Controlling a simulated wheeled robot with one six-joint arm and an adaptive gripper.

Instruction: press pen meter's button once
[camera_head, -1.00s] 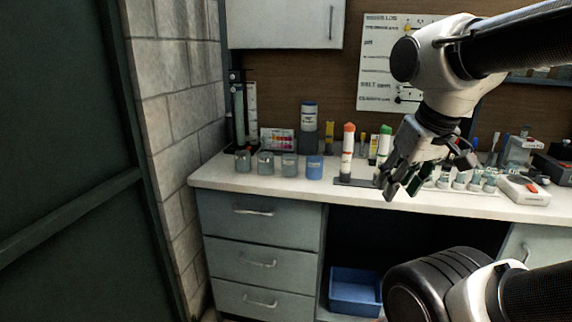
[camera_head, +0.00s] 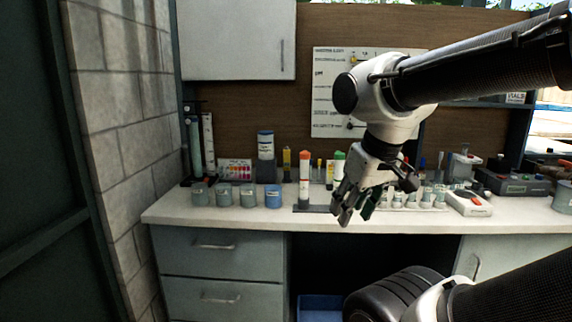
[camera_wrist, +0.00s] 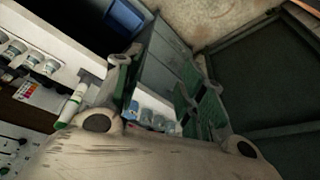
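My gripper (camera_head: 356,208) hangs over the front of the counter, fingers pointing down, open and empty. In the wrist view its two fingers (camera_wrist: 162,98) are wide apart. Upright pen-like items stand behind it: a white one with an orange top (camera_head: 305,180), one with a green top (camera_head: 339,167) partly hidden by the gripper, and a slim yellow one (camera_head: 287,165). I cannot tell for sure which is the pen meter, and no button can be made out.
Several jars (camera_head: 222,196) and a blue cup (camera_head: 273,197) stand on the counter (camera_head: 220,215) at left. Small vials (camera_head: 411,199) and a white device with a red mark (camera_head: 468,204) are at right. A wall cabinet (camera_head: 237,40) hangs above; a blue bin (camera_head: 318,308) sits below.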

